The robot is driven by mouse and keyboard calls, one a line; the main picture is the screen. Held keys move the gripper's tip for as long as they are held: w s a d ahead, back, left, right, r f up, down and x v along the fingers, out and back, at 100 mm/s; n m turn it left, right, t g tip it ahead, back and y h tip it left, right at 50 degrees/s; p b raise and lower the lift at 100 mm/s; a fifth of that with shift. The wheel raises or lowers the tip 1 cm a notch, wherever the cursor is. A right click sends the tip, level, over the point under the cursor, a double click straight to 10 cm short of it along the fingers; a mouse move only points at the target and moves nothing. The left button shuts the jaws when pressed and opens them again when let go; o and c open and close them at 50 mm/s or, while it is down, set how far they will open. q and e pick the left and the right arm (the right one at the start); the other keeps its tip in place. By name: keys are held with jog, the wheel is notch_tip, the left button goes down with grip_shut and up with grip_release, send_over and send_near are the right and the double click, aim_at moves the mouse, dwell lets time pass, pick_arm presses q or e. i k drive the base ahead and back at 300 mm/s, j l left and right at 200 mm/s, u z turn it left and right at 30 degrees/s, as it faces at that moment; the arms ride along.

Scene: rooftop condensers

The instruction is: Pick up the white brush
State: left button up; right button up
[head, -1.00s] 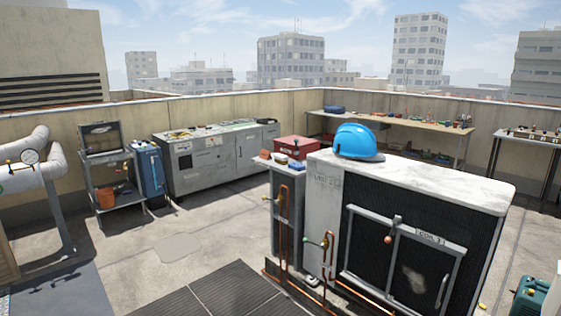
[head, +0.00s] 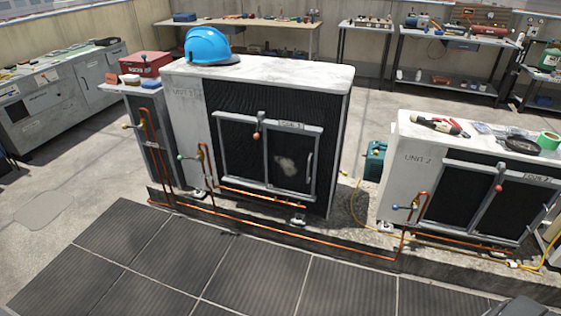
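Several small brush-like blocks lie in a row on top of the narrow grey cabinet (head: 150,92) at the left end of the first condenser.
The first condenser (head: 260,75) bears a blue hard hat (head: 206,46). Unit 2 (head: 407,175) at right holds tools and green tape (head: 548,141). A red box (head: 144,64) stands behind the cabinet. Copper pipes (head: 290,235) run low in front. Dark floor mats (head: 250,275) are clear.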

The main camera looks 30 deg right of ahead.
aim_at(131, 79)
jog(key=i+z, duration=0.15)
jog(key=i, duration=0.45)
jog(key=i+j+z, duration=0.15)
jog(key=i, duration=0.45)
